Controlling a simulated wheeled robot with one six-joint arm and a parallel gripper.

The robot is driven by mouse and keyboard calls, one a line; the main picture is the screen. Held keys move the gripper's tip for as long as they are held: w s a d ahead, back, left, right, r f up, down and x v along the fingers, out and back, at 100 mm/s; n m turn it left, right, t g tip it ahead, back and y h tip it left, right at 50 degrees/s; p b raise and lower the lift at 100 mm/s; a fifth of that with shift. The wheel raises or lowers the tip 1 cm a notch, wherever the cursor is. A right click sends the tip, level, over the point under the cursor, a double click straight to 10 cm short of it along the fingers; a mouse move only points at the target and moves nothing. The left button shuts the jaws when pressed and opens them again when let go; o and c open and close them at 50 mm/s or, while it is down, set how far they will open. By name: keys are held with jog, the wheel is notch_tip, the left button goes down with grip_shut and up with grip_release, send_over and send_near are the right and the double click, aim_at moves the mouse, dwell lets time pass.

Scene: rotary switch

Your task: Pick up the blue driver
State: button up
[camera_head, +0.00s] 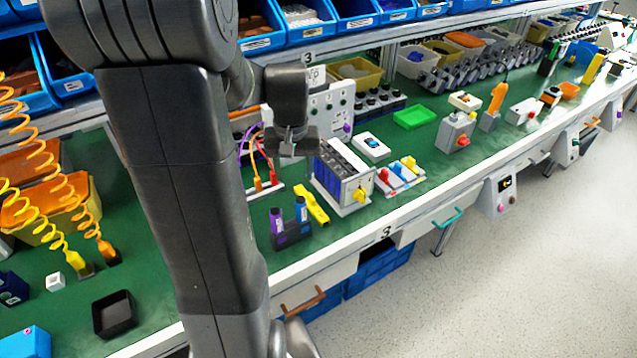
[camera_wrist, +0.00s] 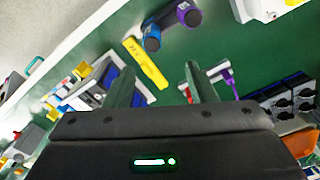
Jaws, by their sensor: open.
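The blue driver (camera_head: 301,209) stands in a dark holder (camera_head: 292,236) near the front edge of the green bench, beside a purple driver (camera_head: 276,220). In the wrist view the blue driver (camera_wrist: 152,38) shows at the top, beyond the fingertips, with the purple driver (camera_wrist: 188,14) to its right. My gripper (camera_head: 289,150) is above the bench, behind the drivers in the head view and apart from them. The lower part of the drivers is hidden in the holder.
A yellow tool (camera_head: 315,205) lies just right of the holder. A grey box with a yellow knob (camera_head: 358,195) stands further right, and a stand with orange plugs (camera_head: 262,187) is behind. The bench left of the holder is hidden by my arm.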

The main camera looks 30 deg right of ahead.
aim_at(301, 211)
jog(key=shift+d+f, duration=0.15)
jog(key=shift+d, duration=0.5)
notch_tip(301, 211, down, 7)
jog(key=shift+s+a+f, duration=0.1)
jog(key=shift+s+a, duration=0.05)
jog(key=shift+s+a+f+p, duration=0.15)
jog(key=shift+f+p, duration=0.1)
jog(key=shift+f, duration=1.35)
jog(key=shift+s+d+f+p, duration=0.1)
jog(key=shift+f+p, duration=0.1)
jog(key=shift+f, duration=1.35)
jog(key=c, duration=1.1)
jog(key=shift+r, duration=0.1)
notch_tip(301, 211, up, 10)
jog(key=shift+f+b, duration=0.1)
jog(key=shift+b, duration=0.2)
